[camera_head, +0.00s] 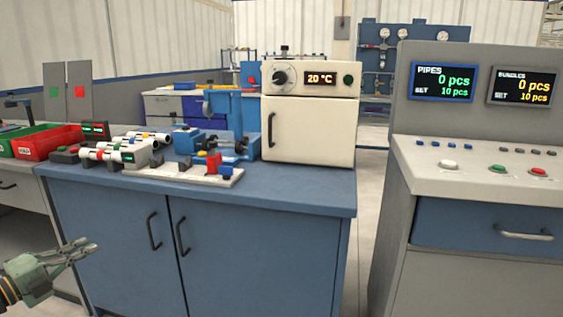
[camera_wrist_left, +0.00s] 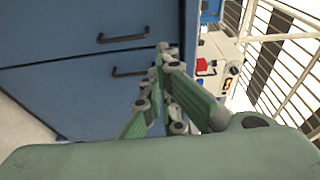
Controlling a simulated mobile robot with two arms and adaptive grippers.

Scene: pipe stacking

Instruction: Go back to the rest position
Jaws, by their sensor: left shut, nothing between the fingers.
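My left gripper (camera_head: 82,250) is at the lower left of the head view, in front of the blue cabinet (camera_head: 262,250) and below its worktop. Its green fingers point to the right and are shut with nothing between them. In the left wrist view the left gripper (camera_wrist_left: 163,55) shows with its fingertips together, against the blue cabinet doors. My right gripper is not in view.
On the worktop stand a pipe fixture (camera_head: 120,152), a blue machine (camera_head: 225,115) and a white oven (camera_head: 308,115). Red (camera_head: 45,143) and green bins are at the left. A control console (camera_head: 480,165) stands at the right, past a narrow floor gap.

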